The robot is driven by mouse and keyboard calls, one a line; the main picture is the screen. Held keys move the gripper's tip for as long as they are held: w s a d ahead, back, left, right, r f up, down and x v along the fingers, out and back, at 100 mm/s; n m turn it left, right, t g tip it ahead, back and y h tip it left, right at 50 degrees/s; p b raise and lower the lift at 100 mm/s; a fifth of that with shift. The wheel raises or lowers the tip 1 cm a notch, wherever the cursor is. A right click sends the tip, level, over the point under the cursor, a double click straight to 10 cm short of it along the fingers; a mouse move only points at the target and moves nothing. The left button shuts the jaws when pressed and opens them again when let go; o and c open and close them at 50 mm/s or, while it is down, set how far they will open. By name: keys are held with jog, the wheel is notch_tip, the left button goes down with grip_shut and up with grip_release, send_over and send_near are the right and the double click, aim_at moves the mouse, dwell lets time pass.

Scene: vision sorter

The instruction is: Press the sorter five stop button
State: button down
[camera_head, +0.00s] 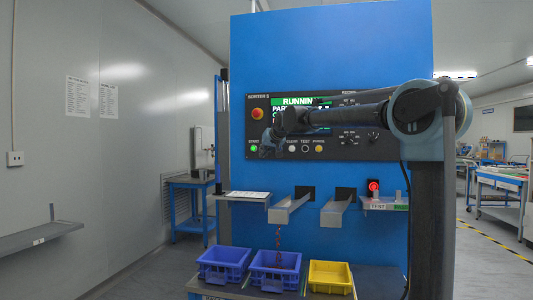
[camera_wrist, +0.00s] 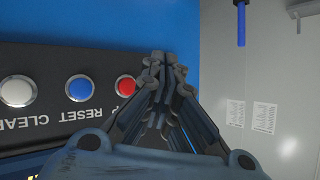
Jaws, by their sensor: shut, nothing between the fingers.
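The panel (camera_head: 384,146) marked SORTER 5 is on the blue cabinet, and its screen (camera_head: 300,101) reads RUNNING. In the wrist view, where the lettering is upside down, a red button (camera_wrist: 125,87) sits just left of my gripper (camera_wrist: 165,62); only a "P" of its label shows. A blue RESET button (camera_wrist: 79,88) and a white CLEAR button (camera_wrist: 17,91) are farther left. My gripper is shut and empty, in front of the panel's lower left. In the head view my gripper (camera_head: 268,146) hides the red and blue buttons. Whether it touches the red one is unclear.
A green START button (camera_head: 254,148) glows left of my gripper. A red knob on yellow (camera_head: 257,113) is above it. Two chutes (camera_head: 290,207) jut out below, over blue bins (camera_head: 222,265) and a yellow bin (camera_head: 330,277). A red lamp (camera_head: 374,186) glows at right.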

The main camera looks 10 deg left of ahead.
jog(key=shift+w, duration=2.75)
dwell(0.8)
jog(key=shift+s, duration=0.95)
jog(key=s, duration=0.4)
jog(key=shift+s, duration=0.4)
dwell(0.7)
